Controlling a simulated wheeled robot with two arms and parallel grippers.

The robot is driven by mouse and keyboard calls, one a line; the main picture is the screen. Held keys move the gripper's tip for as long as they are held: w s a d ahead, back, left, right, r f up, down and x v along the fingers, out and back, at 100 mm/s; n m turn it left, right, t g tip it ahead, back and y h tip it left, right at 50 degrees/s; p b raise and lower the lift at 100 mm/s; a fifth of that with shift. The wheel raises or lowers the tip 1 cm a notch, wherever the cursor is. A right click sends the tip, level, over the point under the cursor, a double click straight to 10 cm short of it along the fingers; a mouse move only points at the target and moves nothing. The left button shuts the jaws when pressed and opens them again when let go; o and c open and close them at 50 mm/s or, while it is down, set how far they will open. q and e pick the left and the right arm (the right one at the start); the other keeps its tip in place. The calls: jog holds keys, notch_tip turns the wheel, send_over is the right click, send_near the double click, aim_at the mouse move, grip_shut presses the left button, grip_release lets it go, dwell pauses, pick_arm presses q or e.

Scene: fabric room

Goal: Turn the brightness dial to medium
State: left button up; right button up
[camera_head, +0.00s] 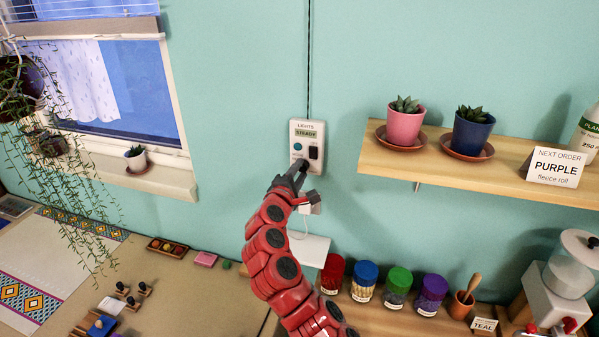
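A white wall panel (319,136) labelled LIGHTS hangs on the teal wall. Its small display reads STEADY. A teal round button (298,147) is at its left, above a MODE label, and a black switch (313,153) is at its right. My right gripper (299,172) is at the panel's lower left part, at the end of my red arm. It covers that part, and no brightness dial can be made out. Whether the gripper touches the panel, and whether its fingers are open or shut, I cannot tell. My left gripper is out of view.
A wooden shelf (470,172) with potted succulents and a PURPLE order card (555,167) is right of the panel. Below, a wooden surface holds several coloured jars (364,281) and a white machine (556,300). A window sill and hanging plant are at left.

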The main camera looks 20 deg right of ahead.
jog(key=o, duration=0.4)
jog(key=shift+s+a, duration=0.1)
jog(key=shift+s+a, duration=0.15)
jog(key=shift+s, duration=0.1)
jog(key=b+v, duration=0.5)
jog(key=v, duration=1.1)
jog(key=shift+s+a+b, duration=0.2)
jog(key=shift+s+b, duration=0.05)
jog(key=shift+b, duration=0.1)
